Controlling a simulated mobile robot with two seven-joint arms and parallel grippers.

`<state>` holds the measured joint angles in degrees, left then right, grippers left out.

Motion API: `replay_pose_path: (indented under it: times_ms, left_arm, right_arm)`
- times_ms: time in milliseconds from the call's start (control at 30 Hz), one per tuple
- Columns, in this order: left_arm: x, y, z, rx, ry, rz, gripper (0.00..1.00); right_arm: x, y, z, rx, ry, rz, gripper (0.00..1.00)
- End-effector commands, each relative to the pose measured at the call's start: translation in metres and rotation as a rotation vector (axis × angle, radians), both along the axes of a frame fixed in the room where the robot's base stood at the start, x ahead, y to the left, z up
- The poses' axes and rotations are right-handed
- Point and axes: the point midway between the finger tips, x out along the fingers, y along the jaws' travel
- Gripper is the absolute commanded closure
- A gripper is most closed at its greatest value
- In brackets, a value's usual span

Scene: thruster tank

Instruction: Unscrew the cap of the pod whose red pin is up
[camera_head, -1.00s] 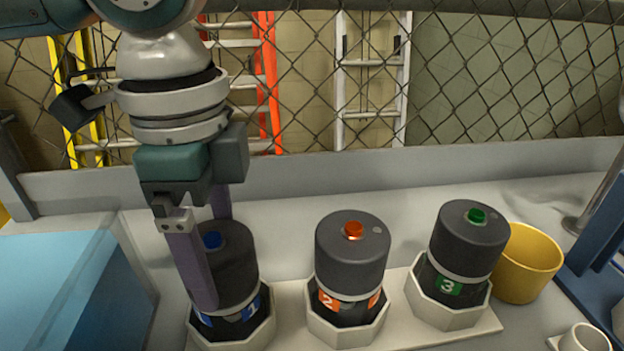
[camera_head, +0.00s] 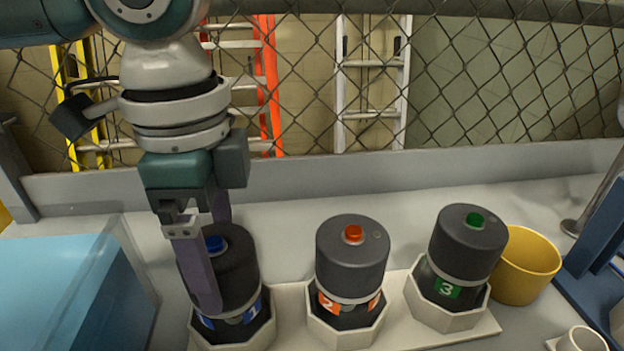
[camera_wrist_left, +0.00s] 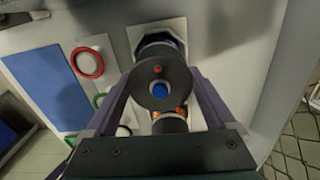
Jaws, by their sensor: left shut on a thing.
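Three dark pods with grey caps stand in pale octagonal holders. Pod 1 (camera_head: 238,337) has a blue top button, pod 2 (camera_head: 345,300) orange, and pod 3 (camera_head: 450,287) green. A small red pin (camera_wrist_left: 157,69) shows on pod 1's cap (camera_wrist_left: 150,98), beside the blue button (camera_wrist_left: 159,90). My left gripper (camera_head: 222,275) is shut on pod 1's cap, one finger on each side. My right gripper is out of view.
A yellow cup (camera_head: 530,264) stands close to pod 3. A blue box (camera_head: 65,290) is at the left and a blue stand (camera_head: 592,265) at the right. A chain-link fence (camera_head: 480,70) is behind the table (camera_head: 300,212). A small white cup (camera_head: 583,340) is front right.

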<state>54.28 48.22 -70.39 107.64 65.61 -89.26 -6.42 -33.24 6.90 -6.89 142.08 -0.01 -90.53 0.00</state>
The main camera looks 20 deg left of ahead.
Motion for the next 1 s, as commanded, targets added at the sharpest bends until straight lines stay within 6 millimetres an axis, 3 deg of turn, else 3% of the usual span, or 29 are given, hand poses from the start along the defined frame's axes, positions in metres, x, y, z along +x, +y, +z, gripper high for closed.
replay_pose_path:
  times_ms: [1000]
  left_arm:
    - [0.0,0.0,0.003,0.0,0.001,0.393,0.6]
  right_arm:
    - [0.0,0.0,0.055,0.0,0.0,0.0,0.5]
